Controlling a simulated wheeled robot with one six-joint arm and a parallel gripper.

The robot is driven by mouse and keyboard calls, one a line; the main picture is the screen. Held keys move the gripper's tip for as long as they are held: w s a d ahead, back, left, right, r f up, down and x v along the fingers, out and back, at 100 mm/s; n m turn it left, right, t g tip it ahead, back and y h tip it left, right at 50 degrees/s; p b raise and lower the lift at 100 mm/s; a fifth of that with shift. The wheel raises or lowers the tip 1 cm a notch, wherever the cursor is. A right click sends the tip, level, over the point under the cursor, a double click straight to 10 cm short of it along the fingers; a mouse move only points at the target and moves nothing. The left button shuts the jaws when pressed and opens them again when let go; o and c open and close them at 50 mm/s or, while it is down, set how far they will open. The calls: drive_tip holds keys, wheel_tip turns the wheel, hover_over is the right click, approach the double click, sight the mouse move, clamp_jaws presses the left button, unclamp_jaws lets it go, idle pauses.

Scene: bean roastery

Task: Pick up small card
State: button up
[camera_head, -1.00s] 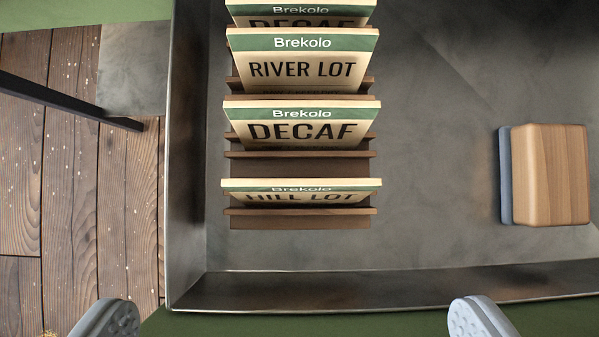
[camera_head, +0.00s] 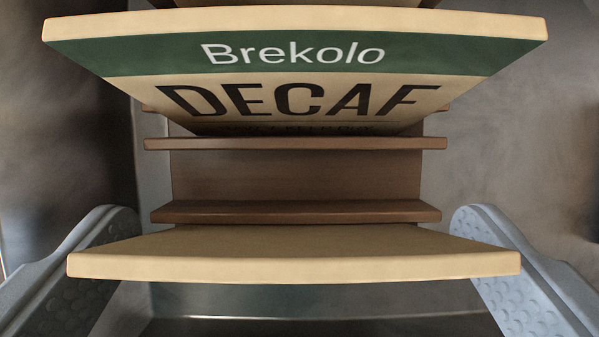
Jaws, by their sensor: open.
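A small cream card (camera_head: 294,255) stands in the rack nearest the bottom of the picture. I see its thick top edge and its plain upper face; its printed front is turned out of sight. My gripper (camera_head: 288,222) is open, with one grey, dimpled finger at each side of this card. The card's top corners overlap the fingers in the view, so the fingers sit lower than its top edge. I cannot tell whether either finger touches it. A second card (camera_head: 300,55), marked Brekolo DECAF with a green band, stands just behind.
The brown slotted rack (camera_head: 295,175) holds the cards, with an empty-looking strip between the two nearest. The grey metal tray (camera_head: 300,300) lies below, with its floor bare on both sides of the rack.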

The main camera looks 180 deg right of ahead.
drive_tip(key=c, duration=0.8)
drive_tip(key=shift+c, duration=0.2)
wheel_tip(320, 180, up, 10)
